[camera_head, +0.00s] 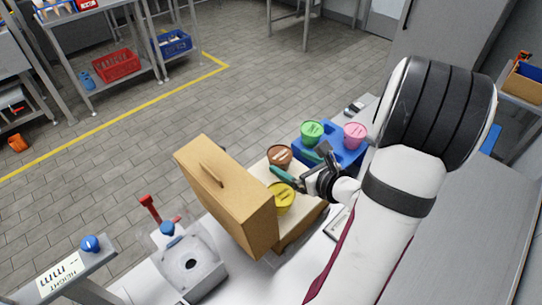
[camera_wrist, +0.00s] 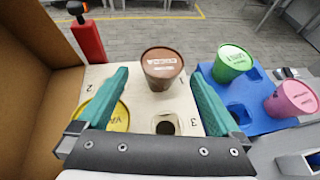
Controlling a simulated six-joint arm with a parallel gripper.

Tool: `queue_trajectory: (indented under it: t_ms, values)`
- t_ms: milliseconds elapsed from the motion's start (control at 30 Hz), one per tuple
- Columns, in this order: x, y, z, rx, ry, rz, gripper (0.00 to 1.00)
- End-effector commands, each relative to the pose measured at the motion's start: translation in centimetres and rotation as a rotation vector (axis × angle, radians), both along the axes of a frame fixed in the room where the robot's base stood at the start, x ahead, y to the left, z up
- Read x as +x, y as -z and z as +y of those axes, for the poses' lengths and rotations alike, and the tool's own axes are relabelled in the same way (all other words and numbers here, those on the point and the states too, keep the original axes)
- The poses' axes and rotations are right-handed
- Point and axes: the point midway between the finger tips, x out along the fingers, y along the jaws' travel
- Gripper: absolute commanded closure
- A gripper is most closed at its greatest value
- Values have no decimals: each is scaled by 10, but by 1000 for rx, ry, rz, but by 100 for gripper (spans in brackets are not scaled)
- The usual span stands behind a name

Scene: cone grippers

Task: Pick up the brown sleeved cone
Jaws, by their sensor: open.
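The brown sleeved cone (camera_wrist: 162,66) stands upright in the cream holder board (camera_wrist: 141,112), ahead of my gripper in the wrist view. In the head view the brown cone (camera_head: 279,156) is beside the tan panel, partly hidden below its rim. My gripper (camera_wrist: 157,90) is open, its two green fingers spread wide to the left and right. The brown cone appears between and just beyond the fingertips, and nothing is held. The gripper (camera_head: 296,167) also shows in the head view, over the board. Whether a finger touches the cone I cannot tell.
A yellow cone (camera_head: 281,197) sits close, partly under the left finger in the wrist view. Green (camera_head: 312,132) and pink (camera_head: 355,135) cones stand in a blue holder (camera_head: 341,155) at right. A tan upright panel (camera_head: 225,197) stands at left.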

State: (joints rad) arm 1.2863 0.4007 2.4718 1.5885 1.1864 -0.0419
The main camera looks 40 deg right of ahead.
Motion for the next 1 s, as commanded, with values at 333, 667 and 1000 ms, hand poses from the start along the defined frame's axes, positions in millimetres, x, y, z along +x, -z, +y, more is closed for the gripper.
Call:
queue_trajectory:
  t_ms: [333,667,1000]
  values:
    - [45,23,-11,0,-4,0,0]
    - [60,30,-15,-2,0,-2,0]
    - [59,29,-15,-2,0,-2,59]
